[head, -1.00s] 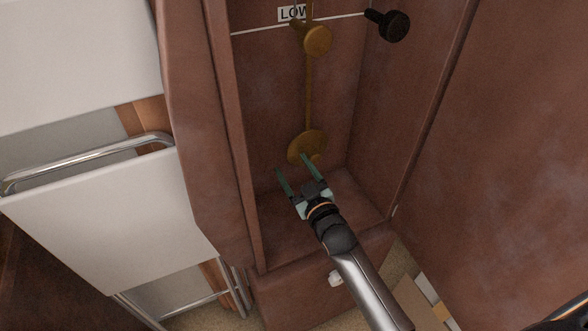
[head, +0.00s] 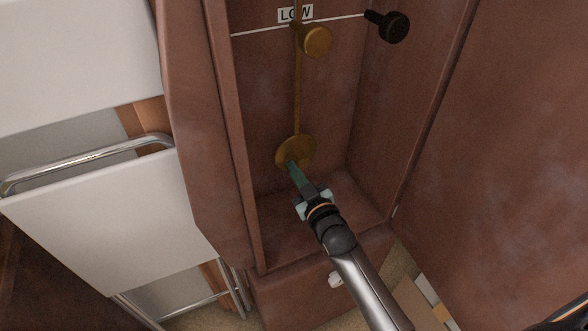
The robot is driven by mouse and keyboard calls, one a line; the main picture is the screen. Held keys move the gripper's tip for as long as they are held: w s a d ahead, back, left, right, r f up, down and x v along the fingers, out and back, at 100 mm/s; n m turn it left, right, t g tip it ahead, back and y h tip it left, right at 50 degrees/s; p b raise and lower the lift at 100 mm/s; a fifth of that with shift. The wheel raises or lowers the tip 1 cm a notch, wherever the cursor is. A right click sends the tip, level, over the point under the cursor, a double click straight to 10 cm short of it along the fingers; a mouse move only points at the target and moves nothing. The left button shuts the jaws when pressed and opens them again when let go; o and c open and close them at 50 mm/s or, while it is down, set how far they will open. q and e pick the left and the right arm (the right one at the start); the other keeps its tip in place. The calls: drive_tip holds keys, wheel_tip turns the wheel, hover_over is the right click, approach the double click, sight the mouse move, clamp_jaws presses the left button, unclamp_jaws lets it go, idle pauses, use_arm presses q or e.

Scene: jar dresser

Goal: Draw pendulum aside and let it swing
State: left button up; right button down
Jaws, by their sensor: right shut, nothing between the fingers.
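The pendulum is a brass rod (head: 297,95) with a round brass bob (head: 296,149), hanging inside an open reddish-brown case. A brass knob (head: 315,40) shows in front of the upper rod. My right gripper (head: 291,164) reaches in from the lower right, its green fingers together. Its tips overlap the lower part of the bob in the picture; whether they touch it cannot be told. The fingers hold nothing. My left gripper is not in view.
A black knob (head: 394,26) sticks out at the upper right of the case. A white line and a "LOW" label (head: 295,13) mark the back wall. The case's side walls flank my right arm. A white panel with a chrome rail (head: 90,160) stands at left.

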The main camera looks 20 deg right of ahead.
drive_tip(key=c, duration=1.6)
unclamp_jaws()
drive_tip(key=shift+c, duration=2.2)
unclamp_jaws()
